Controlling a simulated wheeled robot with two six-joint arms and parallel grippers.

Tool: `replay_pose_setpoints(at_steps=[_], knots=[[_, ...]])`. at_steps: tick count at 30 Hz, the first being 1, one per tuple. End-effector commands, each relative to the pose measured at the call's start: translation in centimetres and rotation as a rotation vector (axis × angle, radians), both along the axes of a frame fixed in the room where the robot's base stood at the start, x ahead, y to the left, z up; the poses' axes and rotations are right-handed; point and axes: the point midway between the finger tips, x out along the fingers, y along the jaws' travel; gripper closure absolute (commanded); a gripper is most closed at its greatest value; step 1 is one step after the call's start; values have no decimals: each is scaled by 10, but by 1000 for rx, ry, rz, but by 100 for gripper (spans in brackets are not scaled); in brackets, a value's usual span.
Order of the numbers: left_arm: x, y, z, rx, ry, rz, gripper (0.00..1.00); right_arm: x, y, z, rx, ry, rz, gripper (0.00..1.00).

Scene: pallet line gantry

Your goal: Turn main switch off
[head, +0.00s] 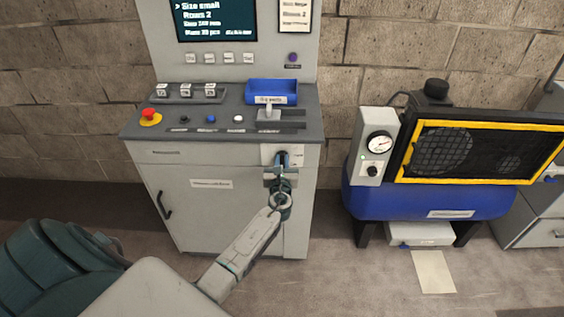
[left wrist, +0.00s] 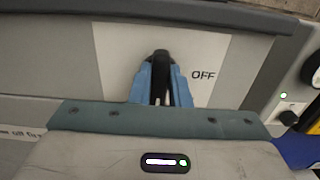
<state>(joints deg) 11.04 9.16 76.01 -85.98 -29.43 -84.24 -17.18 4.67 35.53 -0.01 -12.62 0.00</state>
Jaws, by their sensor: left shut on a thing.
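The main switch's light plate (head: 267,150) is on the upper right front of the grey control cabinet. My left gripper (head: 282,160) is at the plate and covers most of the switch. In the left wrist view, the blue fingers of my left gripper (left wrist: 161,92) are shut on the black switch handle (left wrist: 161,62), one on each side. The handle points up in that view. The word OFF is printed on the plate (left wrist: 216,57) to the right of the handle. My right gripper is not in view.
The cabinet top (head: 215,135) carries a red emergency button (head: 149,114), small buttons and a blue tray (head: 271,88). A blue compressor (head: 430,203) with a gauge box (head: 372,145) stands to the right. Floor between cabinet and compressor is clear.

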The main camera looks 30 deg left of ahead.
Motion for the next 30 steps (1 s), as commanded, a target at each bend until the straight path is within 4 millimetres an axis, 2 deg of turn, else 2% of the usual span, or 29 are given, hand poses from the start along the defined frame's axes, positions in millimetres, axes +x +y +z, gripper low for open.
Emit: replay_pose_setpoints(at_steps=[11, 23, 30], knots=[[-1, 1, -4, -107, -65, 0, 100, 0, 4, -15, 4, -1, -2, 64], [-3, 4, -7, -408, -250, 0, 100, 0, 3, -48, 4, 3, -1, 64], [-4, 6, -8, -603, -369, -1, 100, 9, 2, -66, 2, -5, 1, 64]])
